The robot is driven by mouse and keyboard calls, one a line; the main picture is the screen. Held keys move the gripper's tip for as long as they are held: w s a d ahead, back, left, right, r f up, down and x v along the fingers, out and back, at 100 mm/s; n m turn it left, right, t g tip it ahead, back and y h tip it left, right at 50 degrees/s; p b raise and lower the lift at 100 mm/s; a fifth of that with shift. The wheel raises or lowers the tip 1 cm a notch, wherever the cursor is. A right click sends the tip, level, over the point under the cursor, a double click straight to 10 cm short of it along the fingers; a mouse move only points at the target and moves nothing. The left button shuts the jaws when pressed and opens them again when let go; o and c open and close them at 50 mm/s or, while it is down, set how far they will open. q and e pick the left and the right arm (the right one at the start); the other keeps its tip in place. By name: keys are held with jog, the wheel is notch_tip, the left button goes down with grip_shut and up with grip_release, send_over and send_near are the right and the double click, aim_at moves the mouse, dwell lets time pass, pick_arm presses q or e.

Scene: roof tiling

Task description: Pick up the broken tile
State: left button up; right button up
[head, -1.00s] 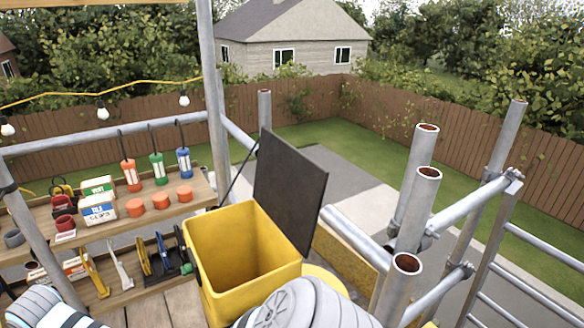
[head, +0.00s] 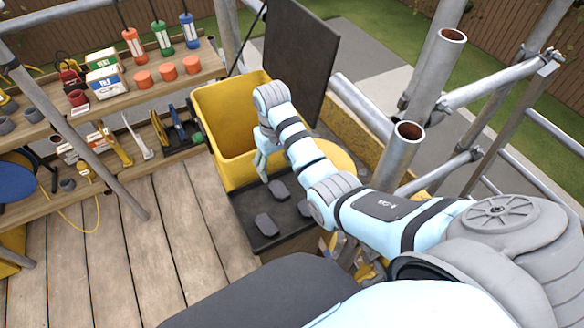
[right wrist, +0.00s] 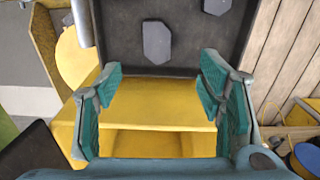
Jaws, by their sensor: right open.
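Several small dark grey tile pieces lie apart on a black tray (head: 243,212) in the head view: a near one (head: 266,224), a far one (head: 279,190) and one on the right (head: 302,203). I cannot tell which is broken. My right gripper (head: 263,170) hangs beside the yellow bin, above the tray's far edge. In the right wrist view its teal-padded fingers (right wrist: 160,68) are apart with nothing between them. One angular tile piece (right wrist: 157,42) lies beyond the fingertips on the tray, and another (right wrist: 217,6) is cut off at the top. My left gripper is out of view.
The yellow bin (head: 213,125) stands open behind the tray, its dark lid (head: 300,60) raised. Scaffold tubes (head: 397,160) stand on the right. Shelves with tools and cups (head: 110,90) are on the left. The plank floor (head: 130,240) is mostly clear.

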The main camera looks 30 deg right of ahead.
aim_at(279, 190)
jog(key=f+b, duration=0.1)
jog(key=f, duration=0.3)
jog(key=f+b, duration=0.2)
jog(key=f, duration=0.2)
jog(key=f+b, duration=0.1)
jog(key=f, duration=0.4)
jog(key=shift+w+d+b, duration=0.15)
jog(key=shift+d+b, duration=0.1)
jog(key=shift+b, duration=0.05)
jog(key=c, duration=1.4)
